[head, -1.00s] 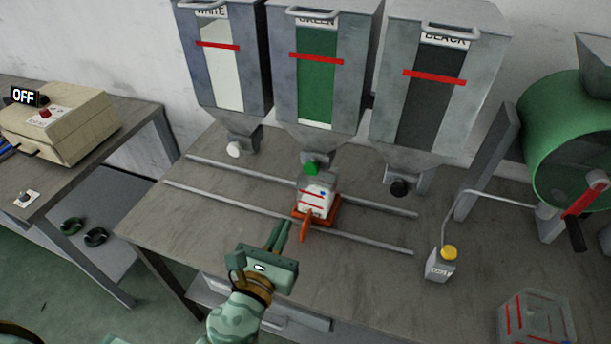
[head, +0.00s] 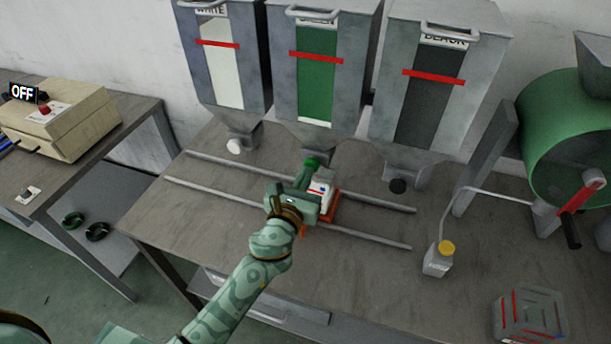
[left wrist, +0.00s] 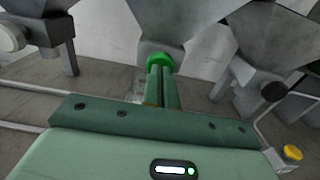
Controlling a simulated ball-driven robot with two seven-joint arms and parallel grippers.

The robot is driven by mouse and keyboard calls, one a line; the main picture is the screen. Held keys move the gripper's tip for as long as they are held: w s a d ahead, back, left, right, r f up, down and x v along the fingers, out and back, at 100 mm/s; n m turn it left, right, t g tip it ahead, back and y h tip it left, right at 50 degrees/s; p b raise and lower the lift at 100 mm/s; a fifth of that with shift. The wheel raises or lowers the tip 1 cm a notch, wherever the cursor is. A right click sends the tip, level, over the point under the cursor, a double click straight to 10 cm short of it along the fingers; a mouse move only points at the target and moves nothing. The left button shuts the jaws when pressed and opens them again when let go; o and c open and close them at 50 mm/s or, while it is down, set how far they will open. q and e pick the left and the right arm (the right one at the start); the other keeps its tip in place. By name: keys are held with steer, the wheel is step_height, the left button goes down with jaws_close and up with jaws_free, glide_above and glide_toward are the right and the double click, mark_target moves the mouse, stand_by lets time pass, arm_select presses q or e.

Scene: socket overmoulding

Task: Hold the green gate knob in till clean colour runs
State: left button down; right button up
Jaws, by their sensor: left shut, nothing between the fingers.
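The green gate knob (head: 311,163) sits at the outlet under the green hopper (head: 285,98). In the left wrist view the knob (left wrist: 160,61) is just beyond my fingertips. My left gripper (head: 307,174) is shut and empty, its fingertips at the knob and seeming to touch it. Whether the knob is pressed in cannot be told. A white container with red marks (head: 322,187) stands on an orange carriage (head: 331,214) below the outlet, partly hidden by my gripper. No running colour shows. My right gripper is not in view.
The white knob (head: 234,146) and black knob (head: 397,186) are on the neighbouring hoppers. Two rails (head: 372,236) cross the bench.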

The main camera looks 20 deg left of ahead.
mark_target(313, 161)
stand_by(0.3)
arm_select(q)
steer(key=shift+w+r, duration=0.15)
steer(key=shift+w, duration=0.8)
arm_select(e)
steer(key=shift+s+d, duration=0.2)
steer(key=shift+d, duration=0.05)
arm_select(q)
steer(key=shift+w+r, duration=0.1)
steer(key=shift+r, duration=0.15)
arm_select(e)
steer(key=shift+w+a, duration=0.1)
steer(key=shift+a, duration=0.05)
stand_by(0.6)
